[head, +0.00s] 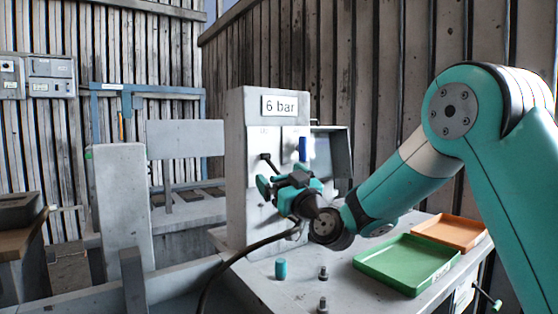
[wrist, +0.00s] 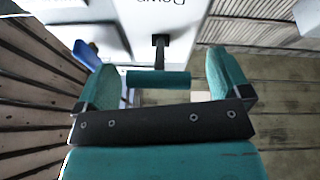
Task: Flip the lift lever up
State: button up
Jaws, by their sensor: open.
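A lever with a dark stem (head: 267,160) sticks out of the left face of the grey cabinet (head: 238,200) under the "6 bar" sign. In the wrist view the dark stem (wrist: 160,45) comes out of the pale panel beside upside-down lettering that seems to read "Down". A teal crossbar (wrist: 158,79) shows at the stem's near end, between my fingers. My gripper (head: 270,186) is open just in front of and below the lever. The wrist view shows its two teal fingers (wrist: 167,78) on either side of the crossbar, with gaps. I cannot tell if anything touches.
A blue handle (head: 303,149) is on the panel to the right; it also shows in the wrist view (wrist: 86,54). A black hose curves below my gripper. A teal cylinder (head: 281,268), small bolts, a green tray (head: 405,262) and an orange tray (head: 450,230) are on the bench.

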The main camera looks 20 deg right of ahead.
jog(key=shift+w+a+r, duration=0.15)
jog(key=shift+w+r, duration=0.05)
jog(key=shift+w, duration=0.25)
